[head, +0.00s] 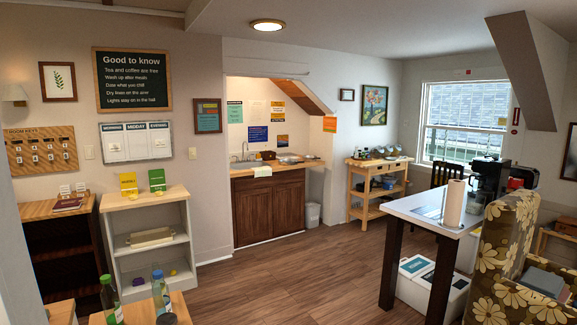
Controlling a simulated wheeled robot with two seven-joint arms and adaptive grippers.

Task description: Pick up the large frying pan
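I cannot make out the large frying pan for certain. A flat greyish item (290,159) lies on the wooden counter (314,163) of the kitchenette under the sloped stair underside, too small to identify. A small brown item (268,155) sits beside it, near the sink tap. Several small dishes or pots, also too small to tell, stand on top of a wooden trolley (357,163) to the right. Neither of my grippers is in view.
Open wooden floor (270,270) leads to the kitchenette. A white-topped table (425,209) with a paper roll (454,203) and a floral armchair (503,250) stand at right. White shelves (113,222) are at left. Bottles (160,292) stand on a wooden surface at the bottom.

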